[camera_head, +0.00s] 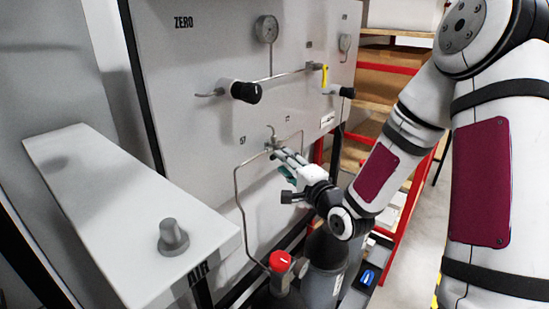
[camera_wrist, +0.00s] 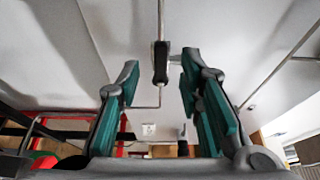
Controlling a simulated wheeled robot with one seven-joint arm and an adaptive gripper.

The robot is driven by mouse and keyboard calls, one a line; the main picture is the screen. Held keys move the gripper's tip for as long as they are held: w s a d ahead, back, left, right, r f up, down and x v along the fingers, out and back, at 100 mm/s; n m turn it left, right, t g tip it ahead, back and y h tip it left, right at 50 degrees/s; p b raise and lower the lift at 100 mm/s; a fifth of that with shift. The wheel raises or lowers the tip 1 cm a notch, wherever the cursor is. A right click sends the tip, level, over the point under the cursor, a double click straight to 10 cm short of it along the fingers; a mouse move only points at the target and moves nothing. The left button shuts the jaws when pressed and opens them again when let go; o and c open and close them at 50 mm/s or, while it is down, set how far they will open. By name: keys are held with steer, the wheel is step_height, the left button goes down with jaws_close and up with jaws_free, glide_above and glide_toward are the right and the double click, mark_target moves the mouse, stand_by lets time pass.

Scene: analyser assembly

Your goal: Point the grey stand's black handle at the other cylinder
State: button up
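The grey stand (camera_head: 215,60) is a tall upright panel with pipes and valves on its front. My gripper (camera_head: 284,163) is close to its lower front, by a small metal valve fitting (camera_head: 271,140) where thin pipes meet. In the wrist view my gripper (camera_wrist: 160,85) is open, with green-padded fingers apart. A small black handle (camera_wrist: 161,62) on a thin metal rod appears in the gap between the fingertips; I see no contact. In the head view this handle is not clear behind the fingers. A cylinder with a red top (camera_head: 281,262) and a dark grey cylinder (camera_head: 325,262) stand below.
A thin bent pipe (camera_head: 238,195) runs down to the red-topped cylinder. A white shelf with a grey knob (camera_head: 173,238) juts out at left.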

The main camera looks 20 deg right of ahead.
steer(key=shift+x, duration=2.65)
steer(key=shift+c, duration=0.5)
jaws_close()
